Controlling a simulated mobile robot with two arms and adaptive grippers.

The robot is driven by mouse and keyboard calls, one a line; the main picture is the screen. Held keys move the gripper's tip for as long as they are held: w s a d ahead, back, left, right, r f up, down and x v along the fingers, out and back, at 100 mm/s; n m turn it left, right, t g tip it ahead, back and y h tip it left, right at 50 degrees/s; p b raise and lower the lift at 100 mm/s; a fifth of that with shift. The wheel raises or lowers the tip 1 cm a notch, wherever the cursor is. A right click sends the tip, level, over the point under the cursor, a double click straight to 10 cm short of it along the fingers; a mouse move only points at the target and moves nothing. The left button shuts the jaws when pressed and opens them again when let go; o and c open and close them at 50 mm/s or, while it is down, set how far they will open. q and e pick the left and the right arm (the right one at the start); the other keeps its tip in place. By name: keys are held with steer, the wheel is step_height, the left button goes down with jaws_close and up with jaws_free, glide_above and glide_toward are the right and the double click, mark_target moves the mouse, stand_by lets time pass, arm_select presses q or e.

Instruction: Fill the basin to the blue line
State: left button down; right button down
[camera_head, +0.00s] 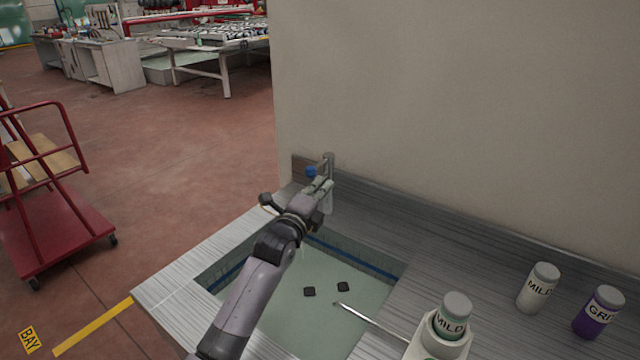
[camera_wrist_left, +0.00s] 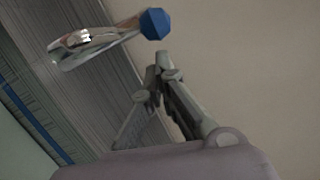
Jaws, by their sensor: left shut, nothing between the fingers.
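The basin (camera_head: 398,268) is sunk in a grey ribbed counter, its floor area pale green. The blue line (camera_head: 350,256) shows along its inner walls; the exact water level is hard to tell. The tap (camera_head: 329,170) stands at the far edge with a blue knob (camera_head: 311,171). My left gripper (camera_head: 326,186) is beside the tap, shut and empty, and hides part of it. In the left wrist view, the fingers (camera_wrist_left: 163,72) point toward the blue knob (camera_wrist_left: 155,24), with a small gap in the picture; the chrome tap (camera_wrist_left: 92,48) lies left of it. My right gripper is out of view.
Two dark pads (camera_head: 309,292) show in the basin. A thin metal rod (camera_head: 370,322) reaches over its right edge. A white holder (camera_head: 428,345) with a MILD bottle (camera_head: 453,315), another white bottle (camera_head: 538,288) and a purple bottle (camera_head: 598,312) stand right. A wall (camera_head: 450,110) rises behind.

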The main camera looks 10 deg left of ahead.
arm_select(q)
steer(key=shift+w+a, duration=0.1)
stand_by(0.3)
steer(key=shift+a+p, duration=0.35)
steer(key=shift+a, duration=0.7)
steer(key=shift+d, duration=0.1)
